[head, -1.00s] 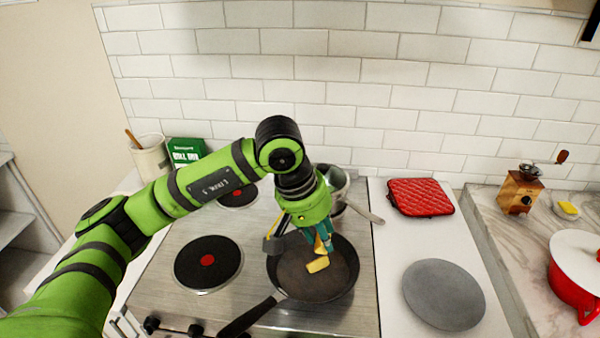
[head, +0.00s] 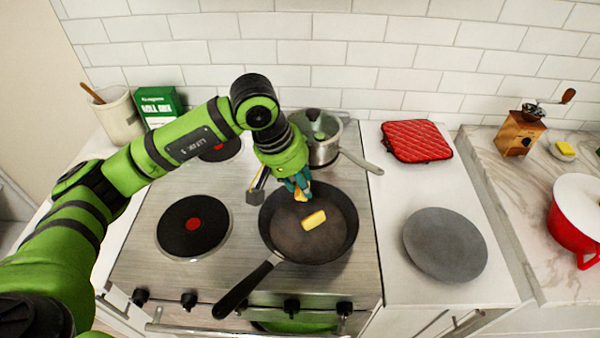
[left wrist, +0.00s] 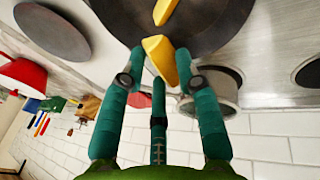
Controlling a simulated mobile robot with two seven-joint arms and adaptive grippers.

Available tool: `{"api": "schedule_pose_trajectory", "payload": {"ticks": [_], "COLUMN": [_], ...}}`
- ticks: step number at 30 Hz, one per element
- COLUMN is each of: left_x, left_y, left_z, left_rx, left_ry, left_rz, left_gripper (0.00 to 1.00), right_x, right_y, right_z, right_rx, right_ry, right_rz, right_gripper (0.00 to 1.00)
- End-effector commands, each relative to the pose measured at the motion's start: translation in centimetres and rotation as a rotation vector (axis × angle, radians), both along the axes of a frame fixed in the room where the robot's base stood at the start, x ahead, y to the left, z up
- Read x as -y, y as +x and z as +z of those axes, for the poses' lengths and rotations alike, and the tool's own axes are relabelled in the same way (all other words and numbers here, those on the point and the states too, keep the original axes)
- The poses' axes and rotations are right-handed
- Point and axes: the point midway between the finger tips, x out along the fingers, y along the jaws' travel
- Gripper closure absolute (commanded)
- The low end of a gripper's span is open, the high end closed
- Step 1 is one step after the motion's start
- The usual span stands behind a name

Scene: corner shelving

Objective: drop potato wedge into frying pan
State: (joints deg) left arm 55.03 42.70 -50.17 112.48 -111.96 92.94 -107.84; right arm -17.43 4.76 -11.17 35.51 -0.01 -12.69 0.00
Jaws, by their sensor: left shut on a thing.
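My left gripper (head: 298,188) has teal fingers and is shut on a yellow potato wedge (left wrist: 158,60). It holds the wedge above the far part of the dark frying pan (head: 340,232), apart from the pan floor as far as I can tell. In the head view the held wedge is mostly hidden by the fingers. Another yellow wedge (head: 314,220) lies on the pan floor, nearer the front. It also shows in the left wrist view (left wrist: 164,10). The pan sits on the stove, its handle pointing front left. My right gripper is not in view.
A lidded saucepan (head: 323,152) stands behind the pan, its handle reaching right. A bare burner (head: 194,226) is left of the pan. A grey round plate (head: 446,244) and red pot holder (head: 416,141) lie on the right counter. A tiled wall closes the back.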

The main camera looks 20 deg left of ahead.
Motion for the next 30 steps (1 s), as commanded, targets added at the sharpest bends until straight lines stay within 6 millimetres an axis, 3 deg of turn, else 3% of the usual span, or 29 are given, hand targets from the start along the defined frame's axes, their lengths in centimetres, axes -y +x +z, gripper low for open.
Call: {"api": "schedule_pose_trajectory", "payload": {"ticks": [3,9,10,12,18,23,30], "left_x": [0.0,0.0,0.0,0.0,0.0,0.0,-0.9], "left_y": [0.0,0.0,0.0,0.0,0.0,0.0,-0.7], "left_z": [-0.2,-0.2,-0.2,-0.2,-0.2,0.0,3.5], "left_rx": [0.001,0.001,0.001,0.001,0.001,0.002,0.009], "left_ry": [-0.001,0.0,0.0,0.0,0.0,0.0,-0.001], "left_rz": [-0.001,-0.001,-0.001,-0.001,-0.001,-0.001,0.0], "left_gripper": [0.86,0.86,0.6,0.4,0.4,0.4,0.4], "right_x": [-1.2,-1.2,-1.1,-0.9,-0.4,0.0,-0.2], "right_y": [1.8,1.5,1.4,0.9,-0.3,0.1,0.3], "right_z": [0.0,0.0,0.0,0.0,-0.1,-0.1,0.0], "right_rx": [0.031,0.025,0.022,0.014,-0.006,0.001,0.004], "right_ry": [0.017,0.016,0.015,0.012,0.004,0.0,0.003], "right_rz": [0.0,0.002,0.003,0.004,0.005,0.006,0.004], "right_gripper": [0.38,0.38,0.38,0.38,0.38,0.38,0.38]}}
